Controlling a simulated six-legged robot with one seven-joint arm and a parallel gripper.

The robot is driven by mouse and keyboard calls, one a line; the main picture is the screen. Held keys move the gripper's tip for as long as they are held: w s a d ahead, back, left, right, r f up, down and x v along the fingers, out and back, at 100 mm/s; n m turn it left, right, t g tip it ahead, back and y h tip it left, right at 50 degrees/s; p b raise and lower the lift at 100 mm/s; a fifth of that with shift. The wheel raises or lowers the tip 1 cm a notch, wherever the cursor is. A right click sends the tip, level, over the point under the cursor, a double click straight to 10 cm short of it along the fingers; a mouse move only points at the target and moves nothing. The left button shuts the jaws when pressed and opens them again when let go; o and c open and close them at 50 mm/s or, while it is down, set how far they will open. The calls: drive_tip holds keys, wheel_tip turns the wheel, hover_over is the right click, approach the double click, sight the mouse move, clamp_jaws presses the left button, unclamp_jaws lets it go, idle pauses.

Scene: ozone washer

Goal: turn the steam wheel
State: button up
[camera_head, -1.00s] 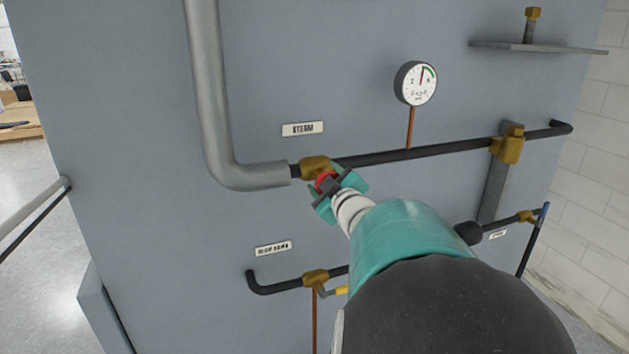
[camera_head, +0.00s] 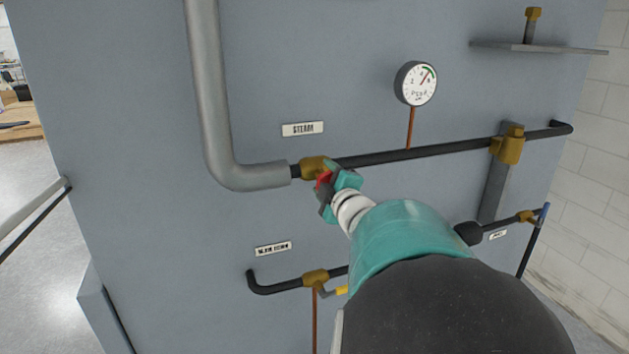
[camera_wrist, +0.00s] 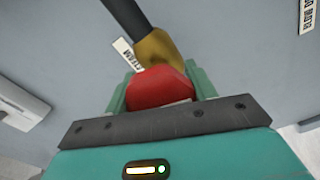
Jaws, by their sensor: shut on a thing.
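The red steam wheel (camera_wrist: 160,88) sits on a brass valve (camera_wrist: 158,50) in the wrist view. In the head view a small part of the wheel (camera_head: 323,180) shows beside the brass valve body (camera_head: 314,166), under the STEAM label (camera_head: 303,129). My gripper (camera_head: 338,188) is shut on the wheel, with one teal finger on each side of it. In the wrist view my gripper (camera_wrist: 160,95) hides the wheel's near edge. My arm covers part of the panel at the lower right of the head view.
A pressure gauge (camera_head: 416,83) stands above the black pipe (camera_head: 425,153). A thick grey pipe (camera_head: 213,110) bends into the valve from the left. A lower pipe with another brass valve (camera_head: 315,278) and a yellow handle runs below. A shelf (camera_head: 535,47) juts out at upper right.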

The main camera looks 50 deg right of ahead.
drive_tip(key=o, duration=1)
drive_tip(key=shift+s, duration=0.1)
drive_tip(key=v, duration=1.3)
drive_tip(key=shift+s+a+f, duration=0.1)
drive_tip(key=shift+s+a, duration=0.05)
drive_tip(key=shift+s, duration=0.1)
